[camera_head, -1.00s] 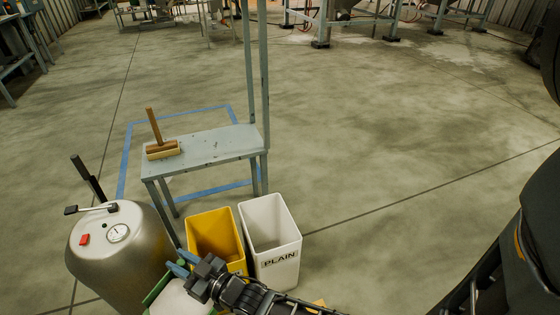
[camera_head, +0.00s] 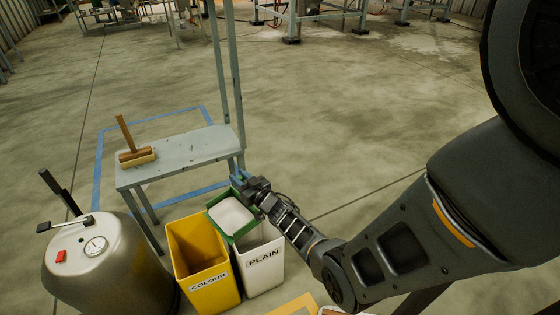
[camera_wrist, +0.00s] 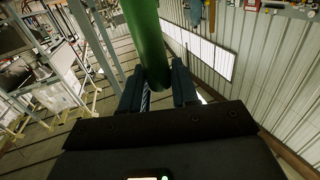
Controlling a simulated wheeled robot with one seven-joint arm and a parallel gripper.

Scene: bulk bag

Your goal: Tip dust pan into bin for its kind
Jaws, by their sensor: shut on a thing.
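The green dust pan (camera_head: 243,235) holds a flat white load (camera_head: 230,215). It is above the mouth of the white bin marked PLAIN (camera_head: 264,262) and looks near level. My gripper (camera_head: 241,179) is shut on the pan's green handle, which shows between the jaws in the wrist view (camera_wrist: 147,40). The yellow bin marked COLOUR (camera_head: 207,262) stands just left of the white bin; its inside looks empty where I see it. The pan hides much of the white bin's opening.
A grey metal drum with a gauge (camera_head: 95,270) stands left of the bins. Behind them is a grey bench (camera_head: 190,152) with uprights and a wooden-handled brush (camera_head: 135,156) on it. Open concrete floor lies to the right and beyond.

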